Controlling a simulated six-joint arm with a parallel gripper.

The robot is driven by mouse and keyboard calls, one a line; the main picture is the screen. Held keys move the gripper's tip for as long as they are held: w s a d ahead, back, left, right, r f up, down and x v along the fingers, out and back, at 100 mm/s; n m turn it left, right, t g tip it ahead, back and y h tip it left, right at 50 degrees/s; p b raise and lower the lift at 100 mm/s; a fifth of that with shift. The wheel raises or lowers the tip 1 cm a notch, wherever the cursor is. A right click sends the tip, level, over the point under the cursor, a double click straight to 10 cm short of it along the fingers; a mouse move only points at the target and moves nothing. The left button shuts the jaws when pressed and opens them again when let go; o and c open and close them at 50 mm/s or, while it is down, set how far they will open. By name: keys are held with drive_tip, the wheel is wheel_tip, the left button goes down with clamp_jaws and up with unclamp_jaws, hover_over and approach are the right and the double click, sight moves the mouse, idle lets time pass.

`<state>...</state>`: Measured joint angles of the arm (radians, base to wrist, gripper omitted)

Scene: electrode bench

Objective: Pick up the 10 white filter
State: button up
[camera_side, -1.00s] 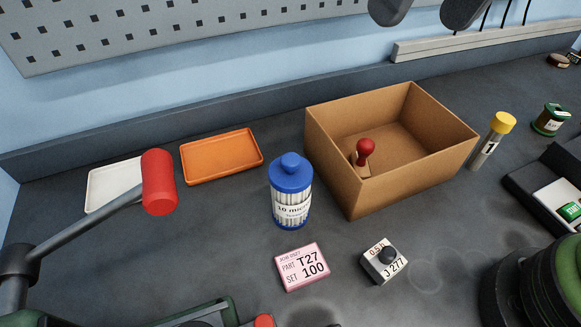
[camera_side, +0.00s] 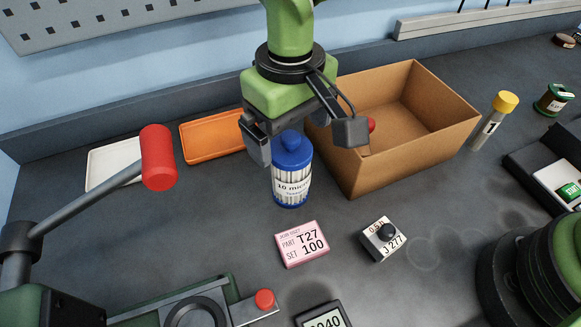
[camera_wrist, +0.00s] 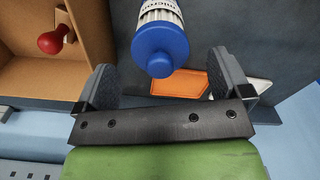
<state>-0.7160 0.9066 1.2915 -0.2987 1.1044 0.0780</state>
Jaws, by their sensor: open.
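The filter (camera_side: 291,182) is a white pleated cylinder with blue caps and a label that begins "10 micr". It stands upright on the dark bench, left of the cardboard box. My gripper (camera_side: 306,146) is open above it, with one jaw to each side of its blue top in the side view. In the wrist view the filter's blue cap (camera_wrist: 160,48) lies ahead of my gripper (camera_wrist: 165,82), between the lines of the two jaws. I cannot tell whether the jaws are level with the cap. Nothing is held.
The open cardboard box (camera_side: 430,155) with a red-knobbed item (camera_wrist: 55,40) is close on the right. Behind are an orange tray (camera_side: 205,150) and white tray (camera_side: 100,180). A pink card box (camera_side: 302,243) and a knobbed block (camera_side: 384,240) are in front. A red-ended lever (camera_side: 158,160) is at left.

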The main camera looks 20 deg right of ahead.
sight(291, 152)
wheel_tip(291, 152, down, 5)
drive_tip(key=shift+r, duration=0.15)
drive_tip(key=shift+c, duration=0.3)
drive_tip(key=c, duration=1.1)
drive_tip(key=shift+r, duration=0.1)
